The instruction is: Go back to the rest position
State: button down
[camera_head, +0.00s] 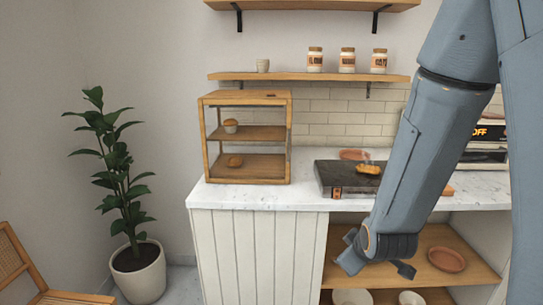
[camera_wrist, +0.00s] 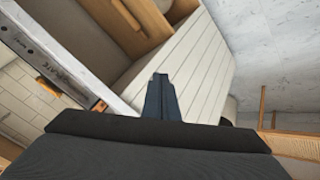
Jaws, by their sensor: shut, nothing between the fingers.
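My gripper shows in the wrist view (camera_wrist: 162,90), with its fingers shut together and nothing held between them. In the head view my blue-grey arm comes down on the right, and my gripper (camera_head: 352,262) hangs low in front of the counter's open shelves. It is below the marble counter top (camera_head: 262,195). The wrist view is tilted and shows the cart's white panelled side (camera_wrist: 205,65) beyond the fingers.
A wooden display case (camera_head: 206,145) with baked goods stands on the counter's left. A dark flat appliance (camera_head: 330,178) holds a pastry (camera_head: 368,169). A plate (camera_head: 447,259) lies on the lower shelf. A potted plant (camera_head: 138,272) and chair (camera_head: 18,268) stand left.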

jog(key=s+a+r+m+g, duration=0.1)
jog(key=s+r+m+g, duration=0.2)
jog(key=s, duration=1.4)
jog(key=m+g, duration=0.4)
jog(key=m, duration=0.1)
jog(key=shift+g, duration=0.4)
